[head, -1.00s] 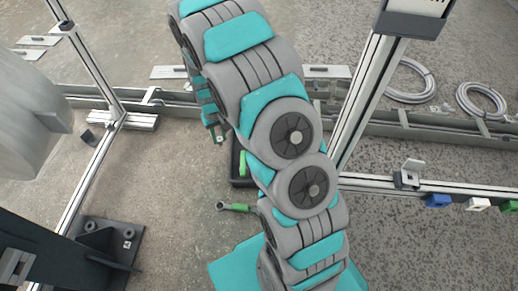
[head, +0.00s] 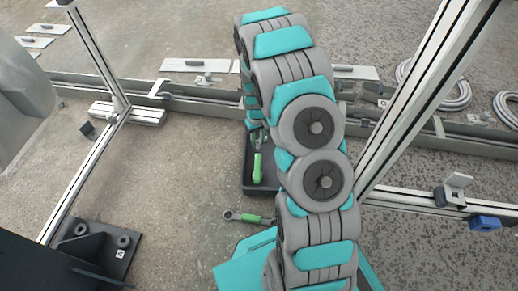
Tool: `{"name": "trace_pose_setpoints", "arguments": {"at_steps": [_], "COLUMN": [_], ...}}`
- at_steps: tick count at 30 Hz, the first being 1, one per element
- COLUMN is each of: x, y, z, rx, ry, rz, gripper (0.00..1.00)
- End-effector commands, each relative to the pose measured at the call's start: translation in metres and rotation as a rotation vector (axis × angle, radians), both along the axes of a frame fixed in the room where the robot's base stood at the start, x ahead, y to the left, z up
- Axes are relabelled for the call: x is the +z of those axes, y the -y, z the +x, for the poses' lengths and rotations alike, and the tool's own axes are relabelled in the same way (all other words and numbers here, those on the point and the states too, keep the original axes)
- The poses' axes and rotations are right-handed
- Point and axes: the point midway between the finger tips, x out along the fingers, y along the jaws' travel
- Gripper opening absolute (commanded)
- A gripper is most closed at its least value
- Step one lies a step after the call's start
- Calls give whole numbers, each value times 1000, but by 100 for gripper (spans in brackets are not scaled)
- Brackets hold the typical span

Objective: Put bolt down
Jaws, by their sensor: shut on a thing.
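My gripper (head: 258,137) is small in the head view, at the far end of my arm, partly hidden behind the arm's links. It points down over the far end of a black tray (head: 247,183) on the floor. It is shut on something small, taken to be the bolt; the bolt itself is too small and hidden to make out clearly. A green-handled tool (head: 257,168) lies in the tray, just nearer than my gripper. My arm hides the tray's right side.
A green-handled ratchet wrench (head: 248,217) lies on the floor in front of the tray. Metal frame posts stand left (head: 98,55) and right (head: 425,95). A low rail (head: 200,105) runs behind. A black bracket plate (head: 97,250) is at lower left. Floor left of the tray is clear.

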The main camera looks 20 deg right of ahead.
Motion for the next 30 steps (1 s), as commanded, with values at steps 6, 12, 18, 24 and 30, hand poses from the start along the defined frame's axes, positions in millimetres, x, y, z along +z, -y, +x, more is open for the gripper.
{"name": "trace_pose_setpoints", "arguments": {"at_steps": [6, 12, 18, 24, 30], "x": [-22, -44, -42, -45, -45], "y": [0, 0, 0, 0, 0], "z": [-1, 0, 0, 1, 0], "rx": [0, 0, 0, 0, 0], "ry": [-2, 0, 1, 2, 1], "rz": [1, 0, 0, 0, 0], "gripper": [0, 0, 0, 36, 58]}}
